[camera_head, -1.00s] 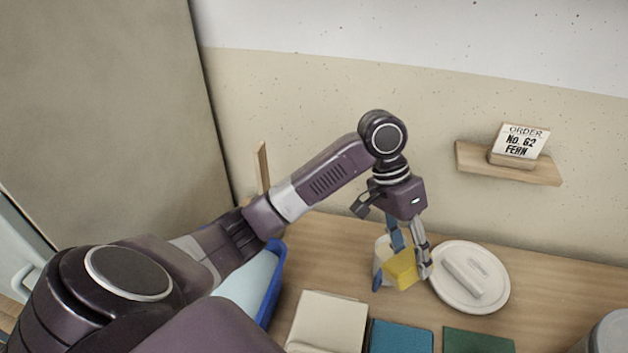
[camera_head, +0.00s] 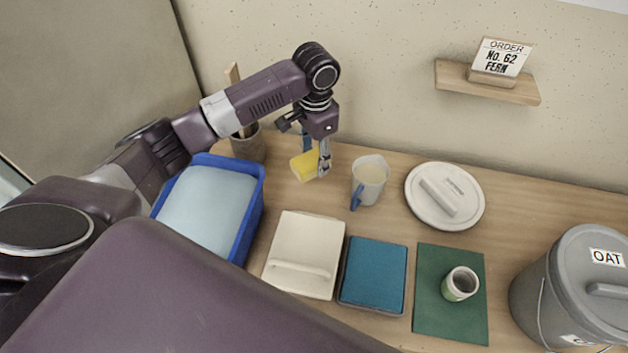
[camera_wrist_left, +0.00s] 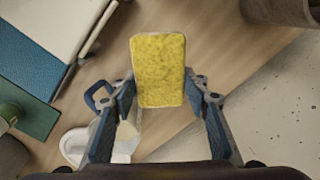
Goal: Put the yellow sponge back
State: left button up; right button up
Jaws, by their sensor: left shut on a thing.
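The yellow sponge (camera_head: 304,165) is held by my left gripper (camera_head: 316,158) above the back of the table, between the blue tub and the mug. In the left wrist view the sponge (camera_wrist_left: 160,70) sits upright between the two fingers of my left gripper (camera_wrist_left: 160,95), which is shut on it. A blue tub (camera_head: 256,207) with pale blue contents stands to the left of the gripper. My right gripper is not in view.
A mug with a blue handle (camera_head: 370,182) stands right of the sponge. A brown pot (camera_head: 248,148) stands behind the tub. A white lid (camera_head: 470,205), a cream-lidded box (camera_head: 305,250), a teal pad (camera_head: 374,273), a green mat (camera_head: 450,325) with a small cup (camera_head: 460,284), and a grey OAT bucket (camera_head: 575,285) fill the front and right.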

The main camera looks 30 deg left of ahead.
aim_at(315, 189)
pick_arm(q)
notch_tip(315, 189, down, 10)
jog(key=shift+r, duration=0.1)
dwell(0.4)
jog(key=o, duration=0.9)
jog(key=shift+o, duration=0.2)
notch_tip(315, 189, up, 12)
